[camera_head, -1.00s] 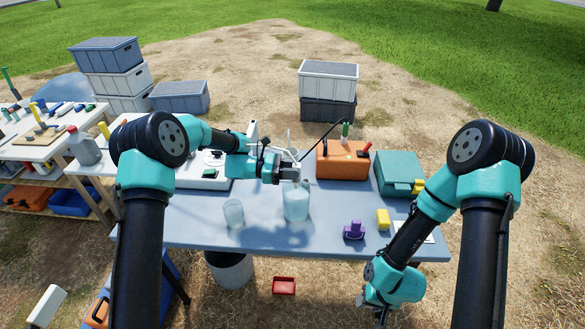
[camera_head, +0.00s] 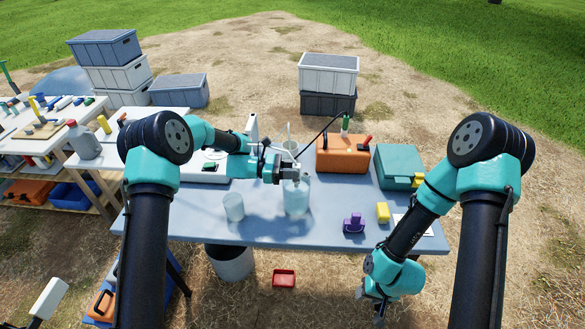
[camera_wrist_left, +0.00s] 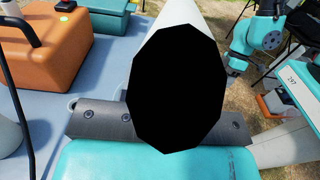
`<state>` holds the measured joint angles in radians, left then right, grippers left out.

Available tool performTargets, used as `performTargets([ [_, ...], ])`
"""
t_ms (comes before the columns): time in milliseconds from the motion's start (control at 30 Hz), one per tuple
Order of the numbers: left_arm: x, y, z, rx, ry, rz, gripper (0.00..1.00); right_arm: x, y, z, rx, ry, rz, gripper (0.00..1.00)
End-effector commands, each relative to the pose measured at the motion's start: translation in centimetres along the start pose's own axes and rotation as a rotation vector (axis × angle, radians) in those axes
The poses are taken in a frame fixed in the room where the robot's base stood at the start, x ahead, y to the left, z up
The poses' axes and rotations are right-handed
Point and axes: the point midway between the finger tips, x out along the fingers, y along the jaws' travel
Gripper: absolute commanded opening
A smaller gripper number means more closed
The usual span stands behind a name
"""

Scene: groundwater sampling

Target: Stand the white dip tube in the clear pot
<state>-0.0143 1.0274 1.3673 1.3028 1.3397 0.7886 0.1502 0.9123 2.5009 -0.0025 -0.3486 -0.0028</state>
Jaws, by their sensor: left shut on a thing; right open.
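My left gripper (camera_head: 291,175) is shut on the white dip tube (camera_head: 290,133), whose upper part rises above the fingers in the head view. The gripper is right at the rim of the clear pot (camera_head: 296,200), which stands on the blue-grey table and looks part filled with pale liquid. The tube's lower end is hidden, so I cannot tell whether it is inside the pot. In the left wrist view, the white tube (camera_wrist_left: 180,13) shows behind a large black shape that blocks the middle. My right gripper (camera_head: 377,300) hangs low in front of the table, open and apart from everything.
A smaller clear beaker (camera_head: 234,207) stands left of the pot. An orange case (camera_head: 342,155) and a teal case (camera_head: 399,167) stand behind to the right. A purple piece (camera_head: 354,223) and a yellow block (camera_head: 383,213) lie right of the pot. The front table strip is clear.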

Motion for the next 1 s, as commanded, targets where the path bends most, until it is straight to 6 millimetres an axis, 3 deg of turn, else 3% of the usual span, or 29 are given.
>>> performTargets([
  [500,0.0,0.0,-1.6,0.0,0.0,0.0,0.1,0.0,0.0,0.0,0.0,0.0,0.0,0.43],
  [1000,0.0,0.0,-1.6,0.0,0.0,0.0,0.1,0.0,0.0,0.0,0.0,0.0,0.0,0.43],
])
